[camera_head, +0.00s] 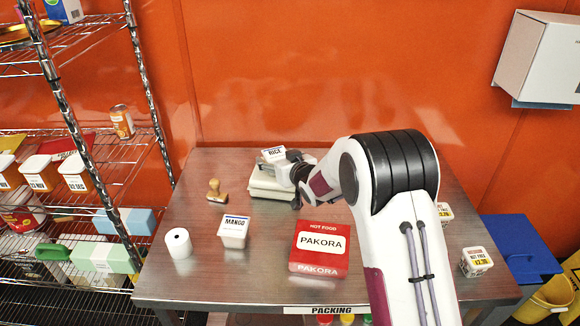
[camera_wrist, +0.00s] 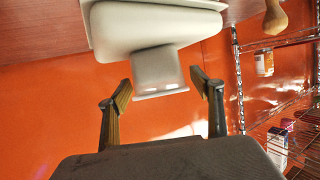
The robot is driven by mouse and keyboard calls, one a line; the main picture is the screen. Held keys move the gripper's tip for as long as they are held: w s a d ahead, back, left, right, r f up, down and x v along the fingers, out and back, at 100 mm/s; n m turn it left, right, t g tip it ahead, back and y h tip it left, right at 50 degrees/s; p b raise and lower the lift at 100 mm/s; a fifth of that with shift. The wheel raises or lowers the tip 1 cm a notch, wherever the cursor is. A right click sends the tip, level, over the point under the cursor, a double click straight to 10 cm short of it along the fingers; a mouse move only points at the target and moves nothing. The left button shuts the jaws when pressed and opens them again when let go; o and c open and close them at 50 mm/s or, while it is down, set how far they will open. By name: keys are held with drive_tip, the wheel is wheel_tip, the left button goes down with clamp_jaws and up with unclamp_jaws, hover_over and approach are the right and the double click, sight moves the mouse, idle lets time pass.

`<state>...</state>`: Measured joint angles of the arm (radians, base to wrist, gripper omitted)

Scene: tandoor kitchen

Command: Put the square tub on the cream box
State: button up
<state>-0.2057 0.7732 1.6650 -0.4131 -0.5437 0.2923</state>
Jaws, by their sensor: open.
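A white square tub with a RICE label (camera_head: 273,155) sits on top of the cream box (camera_head: 266,190), towards the back of the steel table. The wrist view looks upside down: the cream box (camera_wrist: 150,28) is at the top, and the tub (camera_wrist: 156,66) shows against it, seemingly resting on it. My gripper (camera_head: 294,178) is just right of the tub and box. Its two fingers (camera_wrist: 161,80) are spread apart, one on each side of the tub, with visible gaps. A second white square tub, labelled MANGO (camera_head: 234,232), stands on the table nearer the front.
A wooden stamp (camera_head: 214,191) stands left of the cream box. A white paper roll (camera_head: 178,243) is at the table's left. A red PAKORA box (camera_head: 320,249) lies front centre. A small labelled tub (camera_head: 476,262) stands at the right. Wire shelves (camera_head: 100,165) border the left.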

drive_tip(key=v, duration=1.1)
idle(0.6)
drive_tip(key=s+d+r+m+g+h, duration=0.1)
drive_tip(key=s+d+r+m+h, duration=0.15)
drive_tip(key=s+d+r, duration=0.4)
drive_tip(key=s+d+r+m+g+h, duration=0.1)
drive_tip(key=s+d+r+g+h, duration=0.2)
drive_tip(key=s+d, duration=0.65)
drive_tip(key=s+d+m+g, duration=0.1)
drive_tip(key=s+g, duration=0.2)
drive_tip(key=s, duration=2.5)
drive_tip(key=shift+s+f, duration=0.35)
drive_tip(key=shift+s, duration=0.05)
